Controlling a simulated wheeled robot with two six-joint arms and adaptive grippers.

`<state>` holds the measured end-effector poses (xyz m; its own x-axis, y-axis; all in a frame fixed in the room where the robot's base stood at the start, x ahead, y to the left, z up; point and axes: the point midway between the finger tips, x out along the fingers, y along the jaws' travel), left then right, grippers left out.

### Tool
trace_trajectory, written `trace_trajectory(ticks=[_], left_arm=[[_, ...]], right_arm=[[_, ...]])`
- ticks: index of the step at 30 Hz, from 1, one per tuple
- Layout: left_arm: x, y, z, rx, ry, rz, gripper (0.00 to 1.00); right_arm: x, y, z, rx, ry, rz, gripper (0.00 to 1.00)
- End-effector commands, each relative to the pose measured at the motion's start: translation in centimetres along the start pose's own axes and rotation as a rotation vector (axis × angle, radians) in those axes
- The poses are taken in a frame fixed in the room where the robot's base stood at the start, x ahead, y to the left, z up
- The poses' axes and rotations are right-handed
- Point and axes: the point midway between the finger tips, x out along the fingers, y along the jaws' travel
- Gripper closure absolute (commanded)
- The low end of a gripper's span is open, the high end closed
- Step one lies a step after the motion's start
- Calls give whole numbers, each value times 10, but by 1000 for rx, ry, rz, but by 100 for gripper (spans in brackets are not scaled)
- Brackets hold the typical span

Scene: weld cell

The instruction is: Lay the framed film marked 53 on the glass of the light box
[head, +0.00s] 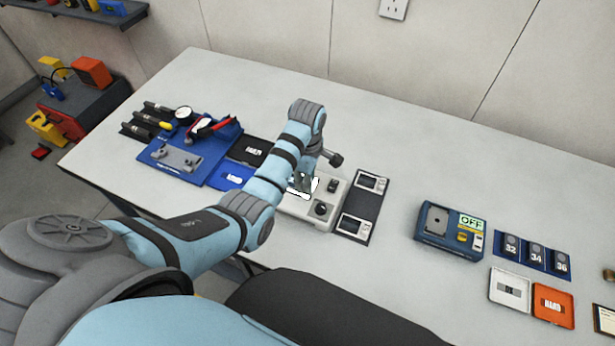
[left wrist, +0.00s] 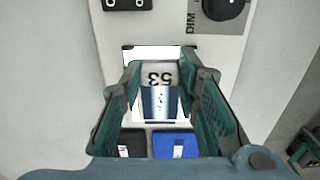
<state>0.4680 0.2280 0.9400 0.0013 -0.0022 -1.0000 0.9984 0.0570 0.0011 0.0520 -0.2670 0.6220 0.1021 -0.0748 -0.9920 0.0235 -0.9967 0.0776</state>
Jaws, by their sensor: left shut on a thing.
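The white light box (head: 326,212) stands near the table's front edge, with a dark knob and a switch on top. Its bright lit glass (left wrist: 150,52) shows in the left wrist view around the film. The framed film marked 53 (left wrist: 160,76) is between my left gripper's fingers, its number upside down in that view. My left gripper (left wrist: 160,88) is shut on it, over the glass. In the head view my left gripper (head: 304,184) hides most of the glass and the film. I cannot tell whether the film touches the glass. My right gripper is not in view.
A dark holder with two framed films (head: 363,204) lies just right of the light box. Left are black and blue trays (head: 229,176) and a blue tool board (head: 205,165). A blue device reading OFF (head: 450,232), number cards and two small trays are further right.

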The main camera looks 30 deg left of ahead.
Motion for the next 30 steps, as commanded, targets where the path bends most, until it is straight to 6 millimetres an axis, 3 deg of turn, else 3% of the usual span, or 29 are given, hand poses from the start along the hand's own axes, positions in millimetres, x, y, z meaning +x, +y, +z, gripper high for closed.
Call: trace_trajectory(ticks=[30], left_arm=[[0,0,0,0,0,0,90]], right_arm=[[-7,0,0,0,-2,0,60]])
